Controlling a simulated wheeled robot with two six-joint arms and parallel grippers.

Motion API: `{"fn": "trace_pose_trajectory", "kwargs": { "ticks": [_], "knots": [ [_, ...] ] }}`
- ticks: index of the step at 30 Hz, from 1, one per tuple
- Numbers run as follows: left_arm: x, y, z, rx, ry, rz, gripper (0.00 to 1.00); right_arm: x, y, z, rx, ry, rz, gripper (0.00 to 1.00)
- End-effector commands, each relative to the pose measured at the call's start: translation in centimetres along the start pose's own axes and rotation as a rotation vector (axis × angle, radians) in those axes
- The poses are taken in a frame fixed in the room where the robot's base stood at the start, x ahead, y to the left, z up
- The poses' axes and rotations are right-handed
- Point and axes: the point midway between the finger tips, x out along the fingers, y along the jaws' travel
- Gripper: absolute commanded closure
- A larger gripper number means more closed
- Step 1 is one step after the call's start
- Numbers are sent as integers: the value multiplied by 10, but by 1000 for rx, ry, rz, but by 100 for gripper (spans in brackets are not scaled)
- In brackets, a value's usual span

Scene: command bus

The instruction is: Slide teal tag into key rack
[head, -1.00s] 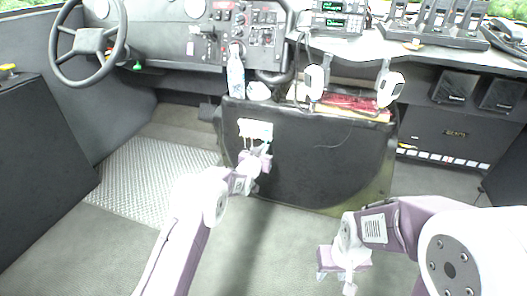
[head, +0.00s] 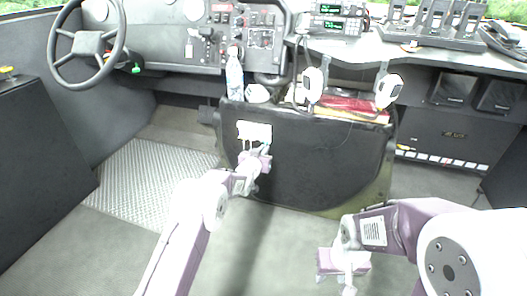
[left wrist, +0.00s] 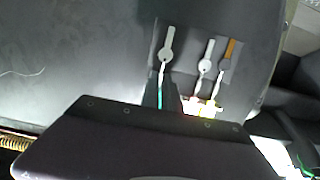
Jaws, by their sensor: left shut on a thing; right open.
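The key rack (head: 249,131) is a small pale plate on the front of the dark console in the head view. In the left wrist view the rack (left wrist: 187,63) shows as a grey plate with grey keys and an orange piece along it. My left gripper (head: 264,152) is just below and right of the rack's middle, shut on the teal tag. The tag (left wrist: 160,92) shows edge-on as a thin teal strip between the fingers (left wrist: 162,98), just below a grey key (left wrist: 167,45). Whether it touches the rack is unclear. My right gripper (head: 343,277) is open and empty, low over the floor.
Other tags, pinkish and yellow (left wrist: 208,110), hang close beside the left fingers. The console (head: 310,165) fills the space behind the rack. A bottle (head: 234,76), a hand microphone (head: 312,84) and a red book (head: 352,104) are on top. Floor (head: 265,245) between the arms is clear.

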Motion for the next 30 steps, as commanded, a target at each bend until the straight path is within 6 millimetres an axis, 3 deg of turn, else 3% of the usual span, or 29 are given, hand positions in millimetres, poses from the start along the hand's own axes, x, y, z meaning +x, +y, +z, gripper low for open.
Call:
{"fn": "trace_pose_trajectory", "kwargs": {
  "ticks": [21,22,24,30],
  "knots": [
    [4,0,0,0,0,0,100,-1,0,0,0,0,0,58],
    [4,0,0,0,0,0,86,-1,0,0,0,0,0,58],
    [4,0,0,0,0,0,69,-1,0,0,0,0,0,58],
    [4,0,0,0,0,0,69,-1,0,0,0,0,0,58]
  ]
}}
